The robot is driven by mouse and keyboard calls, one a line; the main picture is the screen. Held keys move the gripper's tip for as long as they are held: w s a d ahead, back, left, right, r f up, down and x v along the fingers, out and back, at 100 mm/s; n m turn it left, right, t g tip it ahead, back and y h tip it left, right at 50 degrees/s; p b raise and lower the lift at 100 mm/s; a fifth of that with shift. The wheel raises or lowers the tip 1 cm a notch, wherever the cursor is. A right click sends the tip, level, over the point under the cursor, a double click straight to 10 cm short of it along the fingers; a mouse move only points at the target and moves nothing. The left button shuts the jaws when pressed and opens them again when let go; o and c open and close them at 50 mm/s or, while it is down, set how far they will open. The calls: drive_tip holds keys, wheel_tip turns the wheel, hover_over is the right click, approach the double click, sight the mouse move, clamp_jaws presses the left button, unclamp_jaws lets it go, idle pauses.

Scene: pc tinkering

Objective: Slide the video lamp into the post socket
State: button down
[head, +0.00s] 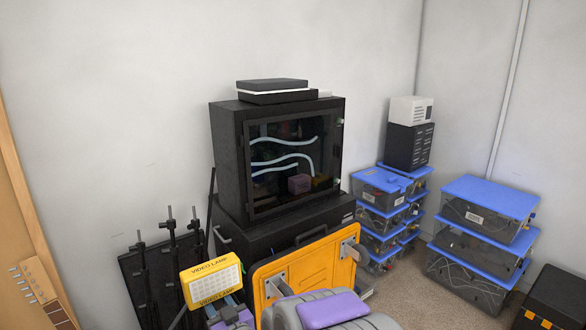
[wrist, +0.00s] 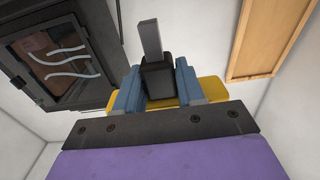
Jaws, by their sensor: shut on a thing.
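The video lamp (head: 212,281) is a yellow box with a pale grid of lights and "VIDEO LAMP" lettering, at the lower left of the head view. In the wrist view its yellow body (wrist: 209,88) shows behind my gripper (wrist: 157,84). My blue-grey fingers are shut on the lamp's black mount block (wrist: 157,77), from which a grey bar (wrist: 150,40) sticks out. In the head view, my gripper (head: 233,305) is just right of and below the lamp. Black upright posts (head: 172,250) stand left of the lamp. I cannot make out which opening is the post socket.
A black PC case (head: 228,165) with a glass side stands on a black box (head: 235,243). A yellow panel (head: 315,265) is to the right of the lamp. Blue-lidded bins (head: 475,245) are at the right. A wooden board (head: 18,200) is at the far left.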

drive_tip(key=shift+a+f, duration=0.25)
drive_tip(key=shift+a, duration=0.3)
drive_tip(key=shift+a+f, duration=0.4)
drive_tip(key=shift+f, duration=0.2)
drive_tip(key=shift+d+f, duration=0.35)
drive_tip(key=shift+f, duration=0.35)
drive_tip(key=shift+d+f, duration=0.3)
drive_tip(key=shift+f, duration=0.35)
drive_tip(key=shift+a+f, duration=0.1)
drive_tip(key=shift+f, duration=0.45)
drive_tip(key=shift+a+f, duration=0.15)
drive_tip(key=shift+a, duration=0.3)
drive_tip(key=shift+d, duration=0.5)
drive_tip(key=shift+a, duration=0.3)
drive_tip(key=shift+d, duration=0.3)
